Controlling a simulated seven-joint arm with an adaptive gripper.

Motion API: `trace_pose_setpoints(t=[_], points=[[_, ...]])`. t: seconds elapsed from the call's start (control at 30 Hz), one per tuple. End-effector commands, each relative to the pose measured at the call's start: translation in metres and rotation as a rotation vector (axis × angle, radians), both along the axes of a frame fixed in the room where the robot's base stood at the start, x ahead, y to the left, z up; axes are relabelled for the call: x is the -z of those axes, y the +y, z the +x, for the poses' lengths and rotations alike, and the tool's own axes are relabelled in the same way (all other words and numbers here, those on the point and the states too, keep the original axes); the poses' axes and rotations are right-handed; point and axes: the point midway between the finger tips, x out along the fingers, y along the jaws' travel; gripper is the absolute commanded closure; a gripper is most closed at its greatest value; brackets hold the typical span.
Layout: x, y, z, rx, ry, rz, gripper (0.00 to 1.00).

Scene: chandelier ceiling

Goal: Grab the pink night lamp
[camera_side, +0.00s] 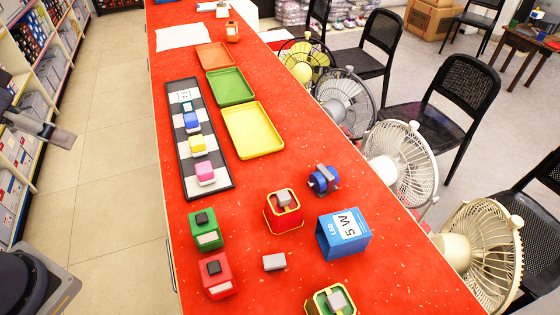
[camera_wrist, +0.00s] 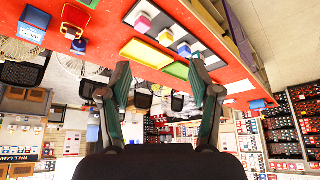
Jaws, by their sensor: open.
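In the side view, part of my arm shows at the left edge, off the counter.
Yellow (camera_side: 198,145), blue (camera_side: 192,121) and white (camera_side: 186,98) blocks share the checked tray. Yellow (camera_side: 278,150), green (camera_side: 230,87) and orange (camera_side: 214,56) trays lie to its right. Green (camera_side: 207,230) and red (camera_side: 217,275) boxes stand nearer. Fans (camera_side: 402,165) line the right edge.

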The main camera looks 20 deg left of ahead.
Motion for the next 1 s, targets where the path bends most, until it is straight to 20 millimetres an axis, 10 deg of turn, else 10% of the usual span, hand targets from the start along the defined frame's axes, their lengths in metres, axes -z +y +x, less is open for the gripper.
trace_pose_setpoints(t=[0.53,0.8,1.0], points=[[-0.017,0.001,0.008,0.107,-0.034,0.067,0.23],[-0.048,-0.009,0.096,0.404,0.049,0.226,0.23],[-0.011,-0.027,0.181,0.616,0.191,0.272,0.23]])
